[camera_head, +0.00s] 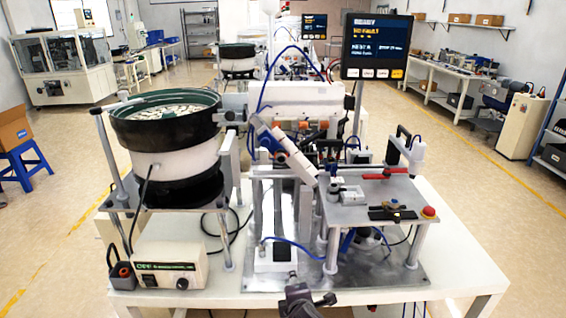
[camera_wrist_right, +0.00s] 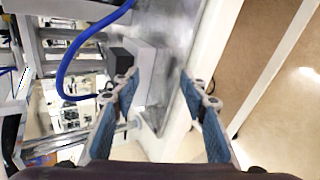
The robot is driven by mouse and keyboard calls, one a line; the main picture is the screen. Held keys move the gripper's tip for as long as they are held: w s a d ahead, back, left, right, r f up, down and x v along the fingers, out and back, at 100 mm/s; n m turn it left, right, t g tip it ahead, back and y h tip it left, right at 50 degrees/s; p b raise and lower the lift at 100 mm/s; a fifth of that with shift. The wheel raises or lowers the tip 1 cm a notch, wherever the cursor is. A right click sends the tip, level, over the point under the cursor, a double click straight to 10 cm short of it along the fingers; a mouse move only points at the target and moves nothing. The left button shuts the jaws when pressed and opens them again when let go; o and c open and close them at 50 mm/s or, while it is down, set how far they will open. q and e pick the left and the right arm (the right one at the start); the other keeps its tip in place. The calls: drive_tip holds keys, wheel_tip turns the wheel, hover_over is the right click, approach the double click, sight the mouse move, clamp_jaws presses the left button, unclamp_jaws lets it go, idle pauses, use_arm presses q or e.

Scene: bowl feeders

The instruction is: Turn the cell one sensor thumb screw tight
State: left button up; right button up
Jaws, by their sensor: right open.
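Cell one stands in front of me, with a black, green and white bowl feeder (camera_head: 168,135) at left and a metal fixture plate (camera_head: 350,212) on posts at right. I cannot pick out the sensor thumb screw for certain in either view. My right gripper (camera_head: 310,296) is at the bottom centre of the head view, low at the table's front edge. In the right wrist view its blue-padded fingers (camera_wrist_right: 160,92) are spread apart, with nothing held. A small grey-white box (camera_wrist_right: 152,75) with a dark part lies beyond the fingers. My left gripper is not in view.
A control box (camera_head: 170,266) sits at the table's front left. A white block (camera_head: 276,258) with a blue hose stands on the metal base. A red button (camera_head: 429,212) is at the plate's corner. A screen (camera_head: 376,46) stands above. The table's front right (camera_head: 450,268) is clear.

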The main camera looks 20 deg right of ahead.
drive_tip(key=w+r+n+t+h, duration=0.15)
drive_tip(key=w+r, duration=0.25)
drive_tip(key=r, duration=0.5)
drive_tip(key=w+r+n+t, duration=0.2)
drive_tip(key=w+r+n, duration=0.1)
drive_tip(key=r, duration=0.6)
drive_tip(key=n+t, duration=0.3)
drive_tip(key=n, duration=0.1)
approach(281, 160)
drive_tip(key=shift+m+h, duration=0.25)
drive_tip(key=shift+h, duration=0.2)
drive_tip(key=shift+a+p+x, duration=0.15)
drive_tip(key=shift+p+x, duration=0.4)
drive_tip(key=shift+x, duration=1.4)
drive_tip(key=shift+a+p+x, duration=0.15)
drive_tip(key=shift+p+x, duration=0.4)
drive_tip(key=shift+x, duration=1.35)
drive_tip(key=shift+f, duration=0.1)
drive_tip(key=shift+c, duration=0.4)
clamp_jaws()
